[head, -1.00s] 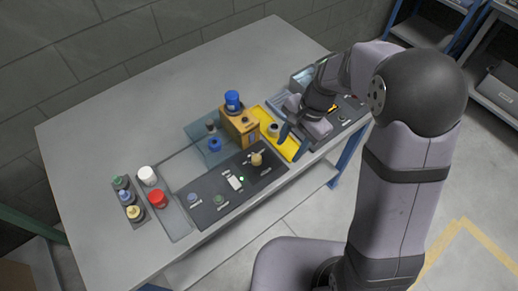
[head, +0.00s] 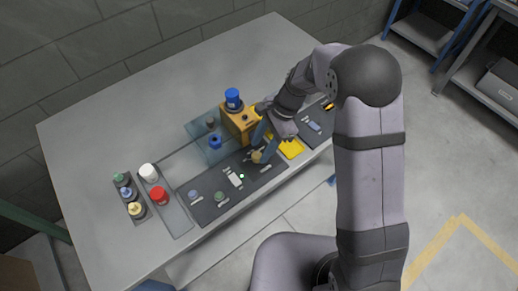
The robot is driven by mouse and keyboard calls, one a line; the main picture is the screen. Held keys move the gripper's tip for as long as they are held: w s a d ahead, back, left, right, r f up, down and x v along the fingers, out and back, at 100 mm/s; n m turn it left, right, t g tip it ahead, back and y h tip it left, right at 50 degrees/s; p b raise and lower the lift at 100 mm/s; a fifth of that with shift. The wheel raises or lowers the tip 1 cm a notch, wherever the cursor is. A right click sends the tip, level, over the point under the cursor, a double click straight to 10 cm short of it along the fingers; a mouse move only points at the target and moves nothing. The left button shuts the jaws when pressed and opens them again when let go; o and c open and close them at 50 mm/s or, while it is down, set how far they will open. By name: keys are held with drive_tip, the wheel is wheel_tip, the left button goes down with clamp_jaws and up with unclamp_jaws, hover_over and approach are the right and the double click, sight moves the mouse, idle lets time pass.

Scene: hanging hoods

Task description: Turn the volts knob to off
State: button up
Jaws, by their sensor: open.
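A dark control panel (head: 232,186) lies along the front of the table. A tan knob (head: 257,157) sits at its far right end, with small pale marks around it. A blue-grey knob (head: 193,194) and a green-grey knob (head: 219,197) sit at the panel's left end. The labels are too small to read, so I cannot tell which knob is volts. My gripper (head: 263,147) is open, its blue fingers pointing down close to the tan knob. I cannot tell whether they touch it, and they hide part of it.
A yellow-orange box (head: 240,122) with a blue-capped jar (head: 233,98) on it stands just behind my gripper. Bottles, including a red-capped one (head: 158,195), stand at the left. The table's back is clear.

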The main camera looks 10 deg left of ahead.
sight(257, 157)
drive_tip(key=shift+x, duration=1.2)
drive_tip(key=shift+c, duration=0.4)
drive_tip(key=c, duration=1)
drive_tip(key=shift+o, duration=0.2)
